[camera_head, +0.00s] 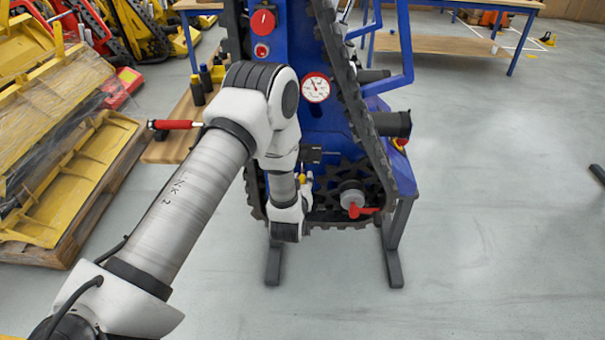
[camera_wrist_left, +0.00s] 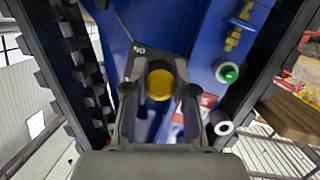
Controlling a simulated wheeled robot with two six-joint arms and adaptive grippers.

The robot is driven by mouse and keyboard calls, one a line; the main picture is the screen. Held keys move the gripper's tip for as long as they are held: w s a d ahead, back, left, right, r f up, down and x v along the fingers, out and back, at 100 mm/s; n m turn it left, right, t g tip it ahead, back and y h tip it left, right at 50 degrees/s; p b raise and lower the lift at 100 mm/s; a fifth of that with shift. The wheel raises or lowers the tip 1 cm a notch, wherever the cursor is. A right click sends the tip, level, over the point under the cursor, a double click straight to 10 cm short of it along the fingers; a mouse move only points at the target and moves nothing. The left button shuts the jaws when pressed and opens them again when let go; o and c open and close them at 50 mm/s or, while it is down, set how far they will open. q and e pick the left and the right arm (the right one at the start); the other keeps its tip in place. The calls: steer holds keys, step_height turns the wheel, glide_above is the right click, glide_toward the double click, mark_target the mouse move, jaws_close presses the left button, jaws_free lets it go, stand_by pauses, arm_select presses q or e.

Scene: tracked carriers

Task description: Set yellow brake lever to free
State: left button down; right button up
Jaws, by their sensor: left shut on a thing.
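The yellow brake lever shows in the left wrist view as a round yellow knob (camera_wrist_left: 159,85) between the fingers of my left gripper (camera_wrist_left: 160,75). The gripper is shut on it. Behind the knob is a dark plate (camera_wrist_left: 143,50) with upside-down letters that seem to read ON. In the head view a small yellow bit (camera_head: 302,178) shows beside my left gripper (camera_head: 306,180), low on the front of the blue tracked carrier (camera_head: 318,120). My left wrist hides most of the lever there. My right gripper is in neither view.
A red lever (camera_head: 362,210) sits low right on the carrier. A gauge (camera_head: 316,87) and red knob (camera_head: 263,21) are higher up. A red-handled tool (camera_head: 175,124) lies to the left, near yellow parts on a pallet (camera_head: 75,215).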

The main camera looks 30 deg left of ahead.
mark_target(303, 174)
arm_select(q)
step_height(303, 174, up, 5)
steer(key=g+h+p, duration=0.1)
steer(key=g+p, duration=0.1)
steer(key=p, duration=0.2)
steer(key=g+h+p, duration=0.1)
steer(key=g+p, duration=0.1)
steer(key=p, duration=0.2)
steer(key=shift+n+g+h, duration=0.3)
steer(key=shift+g, duration=0.1)
steer(key=shift+w+a+r+g+h+p, duration=0.15)
steer(key=shift+r+g+h+p, duration=0.15)
steer(key=shift+g+p, duration=0.2)
steer(key=shift+w+a+r+p, duration=0.1)
steer(key=shift+w+r+p, duration=0.2)
steer(key=shift+p, duration=0.2)
steer(key=shift+r, duration=0.1)
steer(key=c, duration=0.9)
jaws_free()
steer(key=shift+s, duration=0.1)
